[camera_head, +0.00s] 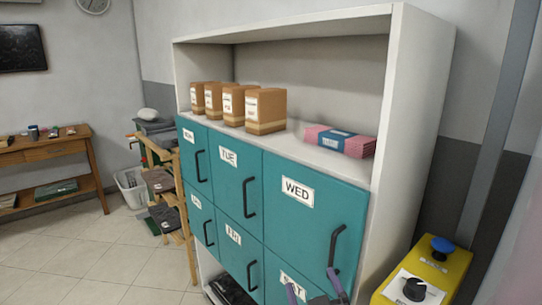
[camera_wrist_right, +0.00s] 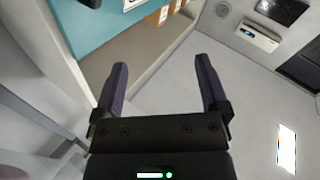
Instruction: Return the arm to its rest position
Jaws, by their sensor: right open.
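My right gripper (camera_head: 314,287) is at the bottom edge of the head view, in front of the lower right teal door of the cabinet (camera_head: 420,90). Its two purple-grey fingers are spread apart. In the right wrist view the gripper (camera_wrist_right: 160,75) is open, with nothing between the fingers. My left gripper is not in view.
Several brown boxes (camera_head: 265,110) and a pink bundle (camera_head: 340,141) stand on the cabinet's open shelf. A yellow control box (camera_head: 440,265) with a blue button is at the lower right, close to my right gripper. Tiled floor (camera_head: 90,260) is clear at the left.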

